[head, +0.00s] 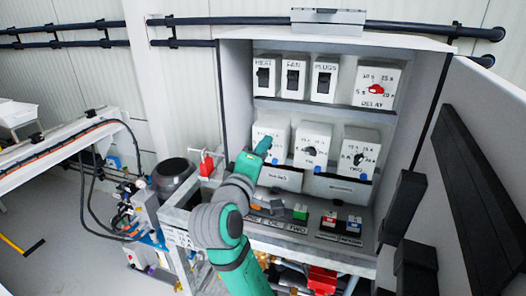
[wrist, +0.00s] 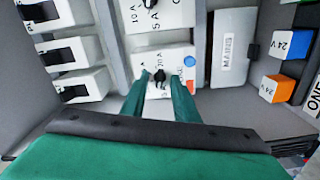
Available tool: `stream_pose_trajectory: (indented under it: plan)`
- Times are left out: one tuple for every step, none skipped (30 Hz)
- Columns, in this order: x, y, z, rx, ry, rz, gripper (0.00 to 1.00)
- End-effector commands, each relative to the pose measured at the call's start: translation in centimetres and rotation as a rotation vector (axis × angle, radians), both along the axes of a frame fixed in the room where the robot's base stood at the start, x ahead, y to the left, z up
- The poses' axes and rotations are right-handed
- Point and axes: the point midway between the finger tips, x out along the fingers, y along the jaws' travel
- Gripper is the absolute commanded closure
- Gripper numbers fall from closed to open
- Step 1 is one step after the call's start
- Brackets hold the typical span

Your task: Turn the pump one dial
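The dial row in the cabinet has a left dial box (head: 266,128), a middle dial box (head: 312,143) and a right dial box (head: 360,152). I cannot read which is named pump one. My gripper (head: 262,150) is at the left box and hides its knob in the head view. In the wrist view my gripper (wrist: 159,79) has its two fingers apart, one on each side of a small black knob (wrist: 160,74). A gap seems to show beside the knob; contact is not clear. Part of the scale around it is visible, and the fingers cover the rest.
A plate marked MAINS (wrist: 229,48) lies beside this dial. Switches for heat, fan and plugs (head: 325,80) and a red delay dial (head: 375,89) sit on the shelf above. Coloured blocks (head: 300,212) stand below. The open cabinet door (head: 470,150) bounds the right side.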

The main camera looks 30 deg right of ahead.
Motion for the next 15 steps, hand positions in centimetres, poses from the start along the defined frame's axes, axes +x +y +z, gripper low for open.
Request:
stream_pose_trajectory:
  plan:
    - [-0.01, 0.01, 0.01, 0.0, 0.0, 0.0, 0.73]
    - [-0.01, 0.01, 0.0, 0.0, 0.0, 0.0, 0.73]
    - [-0.01, 0.01, 0.0, 0.0, 0.0, 0.0, 0.73]
    - [-0.01, 0.01, 0.0, 0.0, 0.0, 0.0, 0.8]
    - [-0.01, 0.01, 0.0, 0.0, 0.0, 0.0, 0.87]
    - [-0.01, 0.01, 0.0, 0.0, 0.0, 0.0, 0.97]
    - [-0.01, 0.01, 0.0, 0.0, 0.0, 0.0, 1.0]
    - [-0.01, 0.01, 0.0, 0.0, 0.0, 0.0, 1.0]
    - [-0.02, 0.02, 0.0, 0.0, 0.0, 0.0, 1.0]
    - [-0.02, 0.02, 0.0, 0.0, 0.0, 0.0, 1.0]
    - [-0.02, 0.02, 0.0, 0.0, 0.0, 0.0, 1.0]
    - [-0.02, 0.02, -0.01, 0.001, -0.001, 0.0, 1.0]
    - [-0.02, 0.02, -0.01, 0.001, -0.001, 0.0, 1.0]
    - [-0.02, 0.04, -0.02, 0.003, -0.003, 0.0, 1.0]
    - [-0.02, 0.03, -0.02, 0.007, -0.006, 0.0, 1.0]
